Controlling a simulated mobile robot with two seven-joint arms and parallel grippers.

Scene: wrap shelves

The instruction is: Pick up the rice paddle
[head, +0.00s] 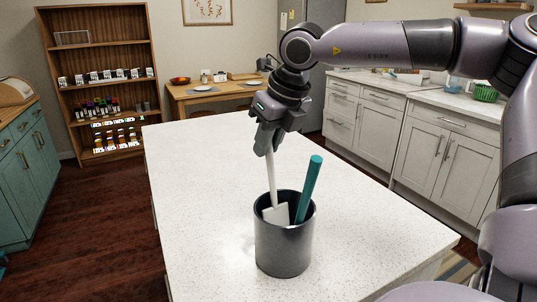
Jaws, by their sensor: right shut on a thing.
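The rice paddle (271,186) is pale, with a long thin handle and a flat light head in the mouth of a dark grey round holder (283,250). My right gripper (267,146) is above the holder and is shut on the upper end of the handle. The handle stands nearly upright. The head shows at the holder's rim; whether its lower edge touches the holder inside is hidden. A teal-handled utensil (309,188) leans to the right in the same holder. My left gripper is not in view.
The holder stands on a white speckled countertop (200,190), clear around it. White cabinets (450,150) with a counter stand at right. A wooden shelf (105,95) with small jars and a small table (205,98) are at the back. A teal cabinet (25,175) is at left.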

